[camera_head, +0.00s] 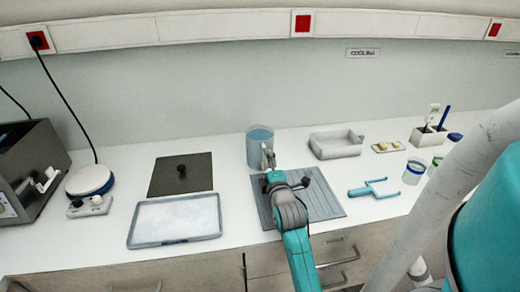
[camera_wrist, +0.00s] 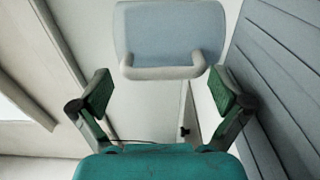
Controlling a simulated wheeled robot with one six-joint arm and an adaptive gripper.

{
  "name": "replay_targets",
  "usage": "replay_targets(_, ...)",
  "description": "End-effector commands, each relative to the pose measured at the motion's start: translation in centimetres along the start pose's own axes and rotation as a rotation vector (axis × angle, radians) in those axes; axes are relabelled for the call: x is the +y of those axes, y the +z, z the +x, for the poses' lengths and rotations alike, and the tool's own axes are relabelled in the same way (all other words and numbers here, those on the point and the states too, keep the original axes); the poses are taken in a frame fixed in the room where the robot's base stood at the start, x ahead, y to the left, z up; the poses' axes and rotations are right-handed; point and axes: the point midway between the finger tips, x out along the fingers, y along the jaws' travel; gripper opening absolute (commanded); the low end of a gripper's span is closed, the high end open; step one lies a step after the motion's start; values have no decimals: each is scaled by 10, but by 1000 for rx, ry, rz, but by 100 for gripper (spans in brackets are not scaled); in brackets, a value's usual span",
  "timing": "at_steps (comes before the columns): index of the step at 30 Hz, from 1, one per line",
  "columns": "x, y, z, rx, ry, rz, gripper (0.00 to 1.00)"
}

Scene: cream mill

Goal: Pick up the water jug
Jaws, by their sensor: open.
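The water jug (camera_head: 259,139) is a bluish see-through cylinder with a pale handle, standing upright on the white counter near the wall. My gripper (camera_head: 285,180) is in front of it, over the grey ribbed mat. In the wrist view the jug (camera_wrist: 168,32) is at the top centre, its handle (camera_wrist: 163,71) lying across the picture just ahead of the fingers. My gripper (camera_wrist: 161,92) is open and empty, one green-padded finger to each side. The handle appears to be beyond the fingertips, with no finger touching it. My arm hides part of the mat.
The ribbed mat (camera_head: 329,203) lies beneath my gripper. A dark plate with a knob (camera_head: 196,174) and a white tray (camera_head: 175,219) are to the left. A shallow grey tray (camera_head: 336,145) stands right of the jug, and a blue forked tool (camera_head: 374,188) lies further right.

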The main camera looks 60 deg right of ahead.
Motion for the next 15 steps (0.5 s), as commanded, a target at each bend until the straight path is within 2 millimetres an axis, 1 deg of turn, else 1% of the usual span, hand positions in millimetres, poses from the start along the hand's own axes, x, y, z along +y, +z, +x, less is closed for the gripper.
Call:
replay_targets(1,0,-2,8,0,1,0,100)
replay_targets(3,0,-1,17,0,1,1,100)
replay_targets(6,0,-1,25,0,1,1,100)
replay_targets(9,0,-1,28,0,1,1,100)
replay_targets(15,0,-1,28,0,0,1,100)
